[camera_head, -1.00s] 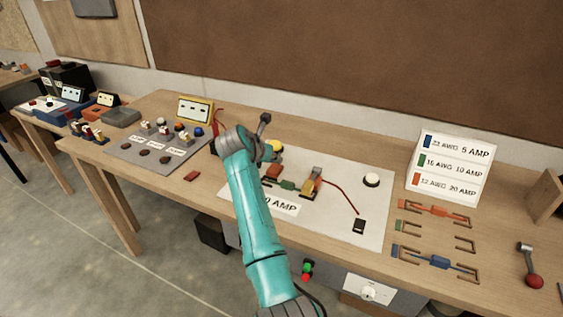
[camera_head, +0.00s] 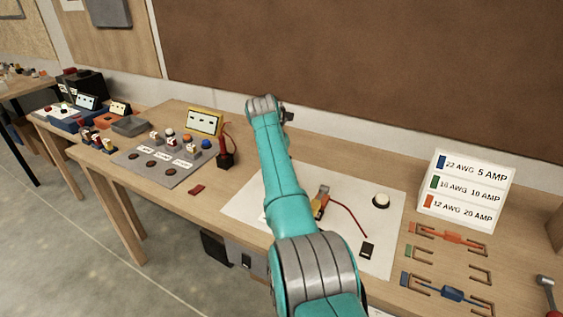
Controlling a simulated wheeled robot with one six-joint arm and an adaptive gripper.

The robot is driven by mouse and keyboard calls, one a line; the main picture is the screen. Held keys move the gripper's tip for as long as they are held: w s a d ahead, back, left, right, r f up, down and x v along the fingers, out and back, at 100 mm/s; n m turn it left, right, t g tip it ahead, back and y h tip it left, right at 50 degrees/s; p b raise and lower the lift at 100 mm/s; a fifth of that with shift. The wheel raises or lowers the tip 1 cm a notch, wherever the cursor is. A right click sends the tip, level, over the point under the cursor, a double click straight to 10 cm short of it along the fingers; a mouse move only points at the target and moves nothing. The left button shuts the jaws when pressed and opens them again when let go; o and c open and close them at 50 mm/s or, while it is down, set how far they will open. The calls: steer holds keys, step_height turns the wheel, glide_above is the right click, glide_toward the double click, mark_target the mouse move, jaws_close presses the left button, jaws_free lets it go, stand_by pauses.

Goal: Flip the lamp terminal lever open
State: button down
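An orange terminal (camera_head: 319,208) sits on the white board (camera_head: 345,232), just right of my arm. A lever (camera_head: 323,191) stands raised at its top. I cannot tell whether this is the lamp terminal, as no label for it is readable. My gripper (camera_head: 287,114) is mostly hidden behind my wrist, beyond the back of the board, and only a small dark part shows. Its fingers cannot be made out. It appears apart from the orange terminal.
A white dome (camera_head: 381,201) and a black block (camera_head: 367,249) stand on the board, with a red wire (camera_head: 348,217) beside them. A wire-gauge sign (camera_head: 466,190) and coloured wire holders (camera_head: 447,237) are at right. A yellow meter (camera_head: 204,122) and grey panel (camera_head: 167,159) are at left.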

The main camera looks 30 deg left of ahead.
stand_by(0.3)
steer(key=c, duration=0.9)
jaws_free()
steer(key=shift+w+f, duration=0.1)
steer(key=v, duration=1.2)
